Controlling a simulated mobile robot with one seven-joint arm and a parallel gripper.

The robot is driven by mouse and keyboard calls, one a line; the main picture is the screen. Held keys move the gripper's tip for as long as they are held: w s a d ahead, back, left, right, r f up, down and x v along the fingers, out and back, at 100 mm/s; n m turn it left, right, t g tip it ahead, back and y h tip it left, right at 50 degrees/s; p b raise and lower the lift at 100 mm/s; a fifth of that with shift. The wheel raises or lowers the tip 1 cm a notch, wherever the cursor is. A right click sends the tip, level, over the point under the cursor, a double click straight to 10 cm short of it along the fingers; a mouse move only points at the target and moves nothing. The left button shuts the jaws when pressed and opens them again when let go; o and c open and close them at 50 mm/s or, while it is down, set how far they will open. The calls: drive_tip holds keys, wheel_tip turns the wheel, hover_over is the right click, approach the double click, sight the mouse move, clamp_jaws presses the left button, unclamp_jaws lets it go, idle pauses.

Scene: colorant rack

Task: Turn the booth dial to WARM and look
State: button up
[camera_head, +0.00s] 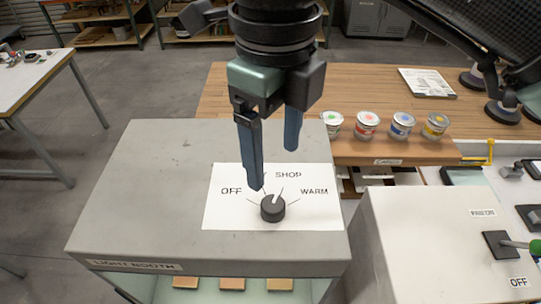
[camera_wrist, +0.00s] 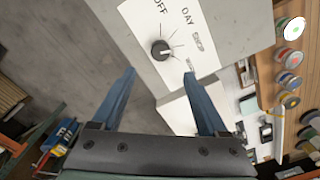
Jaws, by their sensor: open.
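The black booth dial (camera_head: 272,208) sits on a white label plate (camera_head: 225,215) on top of the grey light booth (camera_head: 150,190). OFF, SHOP and WARM are readable around it. Its pale pointer line points up toward SHOP in the head view. The dial also shows in the wrist view (camera_wrist: 160,50), where OFF, DAY and SHOP are readable. My gripper (camera_head: 271,168) is open and empty, with blue fingers above the plate. In the wrist view its fingertips (camera_wrist: 159,74) lie to either side below the dial, apart from it. One finger hides the DAY label in the head view.
Several paint cans (camera_head: 366,125) stand on the wooden counter (camera_head: 320,155) behind the booth. A white machine (camera_head: 420,235) with its own OFF label stands close on the right. Coloured samples (camera_head: 232,284) show inside the booth front.

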sight(273, 204)
wheel_tip(273, 204, down, 11)
drive_tip(key=p, duration=0.3)
drive_tip(key=shift+w+r+p, duration=0.15)
drive_tip(key=shift+p, duration=0.15)
clamp_jaws()
